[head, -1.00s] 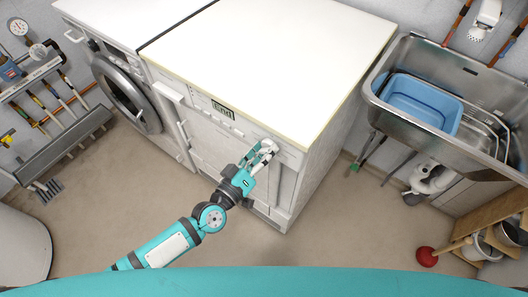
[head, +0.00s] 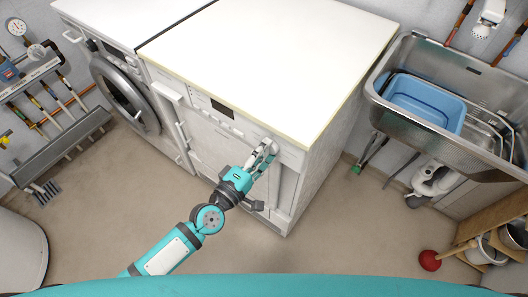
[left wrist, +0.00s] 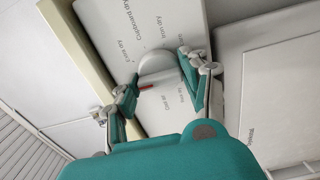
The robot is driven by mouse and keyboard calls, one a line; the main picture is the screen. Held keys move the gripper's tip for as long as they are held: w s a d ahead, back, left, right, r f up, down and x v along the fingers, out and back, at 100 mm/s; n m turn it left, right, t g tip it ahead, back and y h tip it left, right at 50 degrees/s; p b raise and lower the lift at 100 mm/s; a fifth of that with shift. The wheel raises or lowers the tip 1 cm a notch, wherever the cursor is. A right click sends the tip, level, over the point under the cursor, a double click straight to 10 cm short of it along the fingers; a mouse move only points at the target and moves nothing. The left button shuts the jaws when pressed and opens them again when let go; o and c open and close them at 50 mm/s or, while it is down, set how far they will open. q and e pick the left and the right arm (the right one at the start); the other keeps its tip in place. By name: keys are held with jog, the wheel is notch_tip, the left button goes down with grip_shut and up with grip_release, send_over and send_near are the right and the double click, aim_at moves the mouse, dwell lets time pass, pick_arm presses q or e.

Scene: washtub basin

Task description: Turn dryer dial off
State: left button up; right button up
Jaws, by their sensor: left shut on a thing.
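The dryer (head: 275,60) is the white machine in the middle of the head view. Its small display (head: 222,108) on the front panel is dark. My left gripper (head: 266,150) is at the right part of that panel and hides the dial there. In the left wrist view, the pale round dial (left wrist: 157,63) sits between the two fingers of my left gripper (left wrist: 160,78), which is shut on it. Printed labels such as "Cupboard dry" and "Iron dry" surround the dial. A small red-orange mark shows beside it. My right gripper is out of view.
A washing machine (head: 127,95) with a round door stands to the left of the dryer. A metal sink (head: 400,112) holding a blue basin (head: 425,100) is on the right. A red plunger (head: 429,261) lies at the lower right. The floor before the machines is clear.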

pick_arm(q)
jog(key=shift+f, duration=0.1)
dwell(0.4)
jog(key=o, duration=1.2)
jog(key=shift+c, duration=0.2)
jog(key=v, duration=1.2)
